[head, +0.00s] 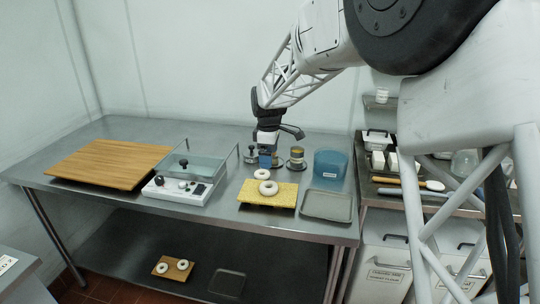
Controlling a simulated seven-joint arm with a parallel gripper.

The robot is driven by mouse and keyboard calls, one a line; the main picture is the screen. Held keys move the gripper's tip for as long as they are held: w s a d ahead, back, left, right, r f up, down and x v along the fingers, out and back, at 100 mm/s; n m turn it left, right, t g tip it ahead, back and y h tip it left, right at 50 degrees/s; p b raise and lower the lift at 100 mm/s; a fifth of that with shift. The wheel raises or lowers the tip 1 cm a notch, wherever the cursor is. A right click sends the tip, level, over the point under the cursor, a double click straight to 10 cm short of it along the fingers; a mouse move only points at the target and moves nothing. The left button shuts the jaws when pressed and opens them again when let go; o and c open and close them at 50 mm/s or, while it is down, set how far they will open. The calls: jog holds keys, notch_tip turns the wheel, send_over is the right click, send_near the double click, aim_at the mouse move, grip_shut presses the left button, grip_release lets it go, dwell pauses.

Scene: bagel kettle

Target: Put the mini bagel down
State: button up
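Two pale mini bagels show in the head view near a yellow, speckled board on the steel table. One mini bagel (268,188) lies on the yellow board (252,199). The other mini bagel (261,175) shows at the board's far edge, just below my gripper (266,165). I cannot tell whether this bagel is held, hanging just above the board, or resting. My gripper points down behind the board. Its fingertips are too small to show whether they are open or shut.
A blue tub (331,166) and a grey tray (327,206) stand right of the board. Small lidded pots (297,160) stand near my gripper. Two more bagels lie on a lower-shelf board (172,269).

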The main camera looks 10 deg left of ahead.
dwell(0.3)
jog(key=s+d+r+m+t, duration=0.1)
jog(key=s+d+r+m, duration=0.4)
jog(key=s+d, duration=0.6)
jog(key=s+d+r+m, duration=0.45)
jog(key=s+d, duration=0.35)
jog(key=d, duration=0.5)
jog(key=s+d+f+m, duration=0.2)
jog(key=s+d+m, duration=0.2)
jog(key=s, duration=0.8)
jog(key=s+d+f+m+t, duration=0.1)
jog(key=s+d+m, duration=0.4)
jog(key=s, duration=0.8)
jog(key=d+f, duration=0.1)
jog(key=d, duration=0.2)
jog(key=shift+d+t, duration=0.3)
jog(key=shift+d, duration=0.05)
